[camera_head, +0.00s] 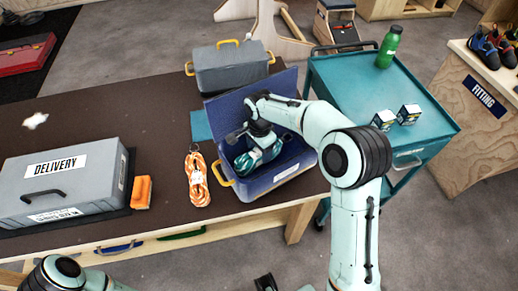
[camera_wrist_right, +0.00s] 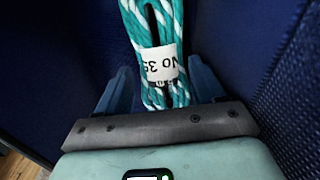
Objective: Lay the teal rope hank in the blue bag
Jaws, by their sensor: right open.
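The blue bag (camera_head: 228,110) stands open on the brown table, with its raised back flap behind it and yellow handles at its sides. The teal rope hank (camera_head: 259,153) is inside the bag, partly hidden under my right gripper (camera_head: 243,136). In the right wrist view, the teal and white hank (camera_wrist_right: 140,30) has a white tag reading "No 35". My open right gripper (camera_wrist_right: 160,88) has its blue fingers on either side of the tagged part, with gaps visible. Dark blue bag walls flank it.
An orange rope hank (camera_head: 197,180) lies just left of the bag. A grey DELIVERY case (camera_head: 75,172) and an orange block (camera_head: 142,192) are farther left. A grey bin (camera_head: 232,68) stands behind. A teal cart (camera_head: 345,75) with a green bottle (camera_head: 389,47) is at right.

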